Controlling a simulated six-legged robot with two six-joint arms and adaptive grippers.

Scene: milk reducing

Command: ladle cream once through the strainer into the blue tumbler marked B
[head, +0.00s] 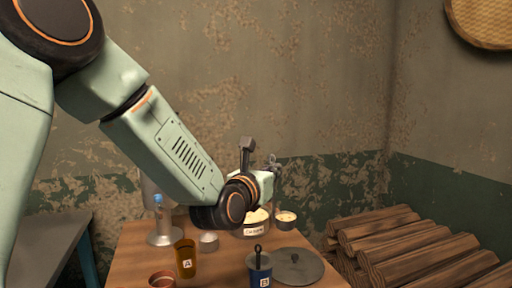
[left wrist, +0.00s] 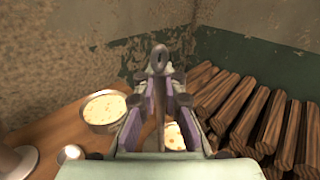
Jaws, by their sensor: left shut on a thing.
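My left gripper (head: 272,168) is shut on the ladle (left wrist: 158,60), whose upright handle ends in a ring, high above the table's far part. The cream pot (head: 251,231), with a white label, stands below it, partly hidden by my wrist; cream shows in it in the left wrist view (left wrist: 104,108). A smaller round vessel (head: 286,220) with pale contents shows right of the pot; I cannot tell whether it is the ladle's bowl. The blue tumbler marked B (head: 260,275) stands at the front. A dark ring-ended handle (head: 258,250) rises from it; the strainer's bowl is not visible.
A brown tumbler marked A (head: 185,260) stands left of B, near a reddish cup (head: 162,279). A grey round lid (head: 298,267) lies right of B. Stacked logs (head: 420,248) lie beyond the table's right edge.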

